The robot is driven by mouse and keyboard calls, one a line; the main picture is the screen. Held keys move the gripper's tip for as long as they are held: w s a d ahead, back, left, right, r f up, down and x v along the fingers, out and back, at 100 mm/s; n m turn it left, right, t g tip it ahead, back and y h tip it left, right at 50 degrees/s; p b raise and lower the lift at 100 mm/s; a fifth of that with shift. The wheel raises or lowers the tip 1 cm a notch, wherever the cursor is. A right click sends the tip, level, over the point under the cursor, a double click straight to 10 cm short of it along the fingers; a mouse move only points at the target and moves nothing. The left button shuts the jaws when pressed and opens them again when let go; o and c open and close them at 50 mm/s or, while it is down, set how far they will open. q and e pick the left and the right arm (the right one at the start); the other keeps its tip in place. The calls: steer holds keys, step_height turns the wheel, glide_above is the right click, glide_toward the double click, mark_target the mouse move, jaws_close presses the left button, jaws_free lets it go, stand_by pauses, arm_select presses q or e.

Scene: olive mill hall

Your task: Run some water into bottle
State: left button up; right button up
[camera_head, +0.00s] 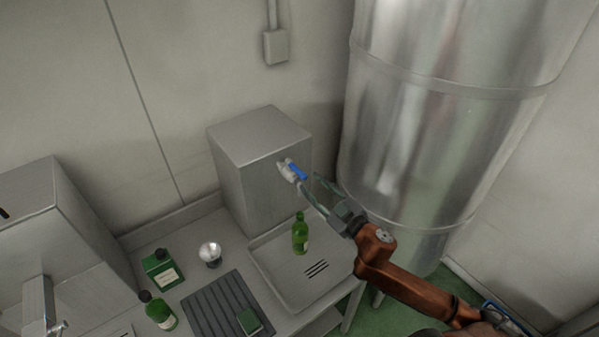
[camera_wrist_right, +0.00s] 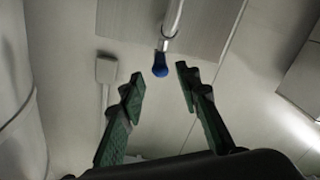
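A green bottle (camera_head: 300,237) stands upright on the pale drain tray (camera_head: 268,275), in front of a grey metal box (camera_head: 253,160). A tap with a blue lever (camera_head: 297,171) sticks out of the front of that box, above the bottle. My right gripper (camera_head: 315,187) is beside the tap, to its right. In the right wrist view, its green fingers (camera_wrist_right: 160,78) are spread apart and empty. The blue lever's end (camera_wrist_right: 160,70) shows between and just beyond the fingertips, with no visible contact. Water is not visible. My left gripper is not in view.
A large steel tank (camera_head: 430,120) stands right of the box, close to my right arm. On the left counter are a second green bottle (camera_head: 160,312), a green tin (camera_head: 160,269), a shiny round object (camera_head: 210,253) and a dark ribbed mat (camera_head: 212,302) with a small green block (camera_head: 250,320).

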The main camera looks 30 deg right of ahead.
mark_target(302, 173)
steer(key=w, duration=0.2)
steer(key=w+p, duration=0.1)
steer(key=w, duration=0.3)
steer(key=shift+a+r, duration=0.1)
steer(key=shift+a, duration=0.15)
steer(key=shift+w+p, duration=0.35)
steer(key=shift+w, duration=0.35)
steer(key=shift+c, duration=0.4)
jaws_close()
